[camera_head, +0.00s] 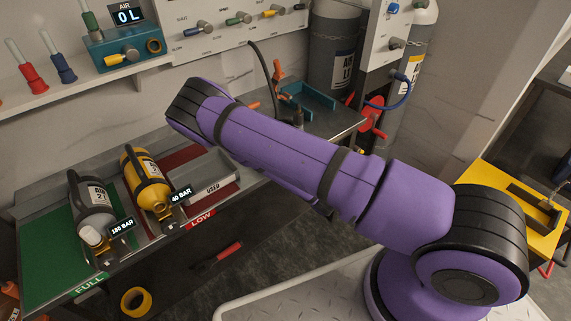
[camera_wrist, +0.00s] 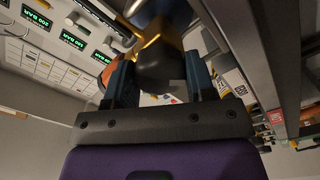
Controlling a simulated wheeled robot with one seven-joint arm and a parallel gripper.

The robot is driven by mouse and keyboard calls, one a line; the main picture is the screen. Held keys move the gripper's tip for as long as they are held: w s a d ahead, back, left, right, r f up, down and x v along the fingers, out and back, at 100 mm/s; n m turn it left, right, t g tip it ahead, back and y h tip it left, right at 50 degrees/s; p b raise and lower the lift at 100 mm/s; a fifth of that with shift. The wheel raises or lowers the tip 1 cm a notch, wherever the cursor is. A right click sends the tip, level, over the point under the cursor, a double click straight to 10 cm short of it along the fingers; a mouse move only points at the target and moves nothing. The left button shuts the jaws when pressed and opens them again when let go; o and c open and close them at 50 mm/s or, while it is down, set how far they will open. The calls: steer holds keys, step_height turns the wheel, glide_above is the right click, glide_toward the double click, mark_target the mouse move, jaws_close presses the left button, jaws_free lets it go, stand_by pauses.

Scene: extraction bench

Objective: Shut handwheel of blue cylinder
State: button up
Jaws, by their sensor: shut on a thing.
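In the wrist view my gripper (camera_wrist: 160,78) has its two blue-grey fingers on either side of a dark, blocky part (camera_wrist: 160,65), which looks like the handwheel. It joins a brass-yellow valve body (camera_wrist: 150,35). Beyond the valve, at the top edge, is a small part of a blue-grey rounded body (camera_wrist: 155,8), which looks like the blue cylinder. The handwheel's far side and the exact finger contact are hidden. In the head view my purple arm reaches to the upper left and hides my gripper; I cannot make out the blue cylinder there.
A grey cylinder (camera_head: 92,205) and a yellow cylinder (camera_head: 148,185) lie on the bench at left. A grey USED tray (camera_head: 205,178) is beside them. Large grey cylinders (camera_head: 333,50) stand behind. In the wrist view a long metal rail (camera_wrist: 272,60) runs close on the right.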

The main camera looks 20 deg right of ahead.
steer(key=m, duration=1.3)
steer(key=shift+m, duration=0.4)
steer(key=m, duration=1.3)
steer(key=shift+m, duration=0.3)
steer(key=o, duration=0.9)
steer(key=shift+o, duration=0.2)
steer(key=shift+s+d, duration=0.1)
